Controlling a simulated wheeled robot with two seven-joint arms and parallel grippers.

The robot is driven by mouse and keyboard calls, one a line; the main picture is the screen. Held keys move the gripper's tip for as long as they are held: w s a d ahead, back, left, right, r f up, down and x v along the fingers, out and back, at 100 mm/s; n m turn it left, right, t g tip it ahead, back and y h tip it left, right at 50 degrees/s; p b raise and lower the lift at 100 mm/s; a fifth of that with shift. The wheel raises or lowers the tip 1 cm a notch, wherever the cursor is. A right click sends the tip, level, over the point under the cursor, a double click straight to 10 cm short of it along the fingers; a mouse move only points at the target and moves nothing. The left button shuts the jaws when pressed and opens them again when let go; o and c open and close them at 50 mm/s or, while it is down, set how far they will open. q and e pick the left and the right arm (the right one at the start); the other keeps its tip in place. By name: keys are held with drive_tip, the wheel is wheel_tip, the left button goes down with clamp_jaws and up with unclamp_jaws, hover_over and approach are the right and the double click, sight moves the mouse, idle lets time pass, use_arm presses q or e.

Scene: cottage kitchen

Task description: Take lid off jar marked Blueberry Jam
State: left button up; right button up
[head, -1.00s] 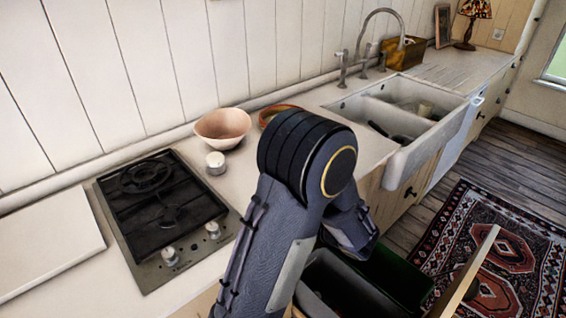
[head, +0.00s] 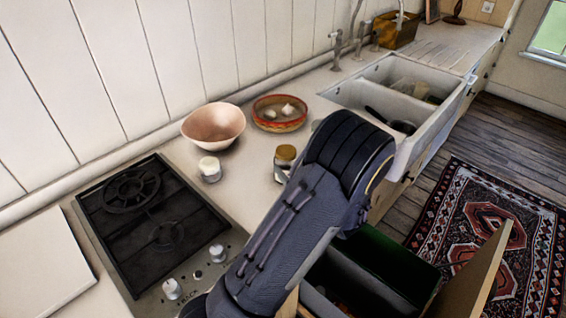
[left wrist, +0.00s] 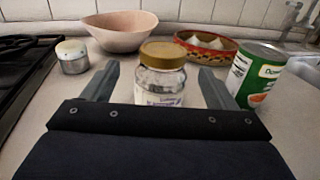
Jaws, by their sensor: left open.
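A glass jar with a gold lid (head: 285,153) stands upright on the counter, partly behind my left arm in the head view. In the left wrist view, the jar (left wrist: 160,84) has its gold lid (left wrist: 163,54) on, and its pale label is too small to read surely. My left gripper (left wrist: 157,84) is open, with one finger on each side of the jar in that picture. I cannot tell whether the fingers are level with the jar or short of it; no contact shows. My right gripper is not in view.
A green-and-white can (left wrist: 257,77) stands close right of the jar. A small white-lidded pot (head: 209,169), a pink bowl (head: 213,125) and a red patterned bowl (head: 280,123) stand nearby. The gas hob (head: 160,222) is left. An open drawer (head: 470,275) juts out below the counter.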

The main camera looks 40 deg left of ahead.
use_arm(q)
drive_tip(key=shift+w+a+r, duration=0.2)
drive_tip(key=shift+a, duration=0.3)
drive_tip(key=p+x, duration=0.1)
drive_tip(key=x, duration=0.3)
drive_tip(key=shift+w+a+f+p, duration=0.1)
drive_tip(key=shift+w+a+p, duration=0.15)
drive_tip(key=shift+p, duration=0.15)
drive_tip(key=shift+d, duration=0.1)
drive_tip(key=c, duration=1.5)
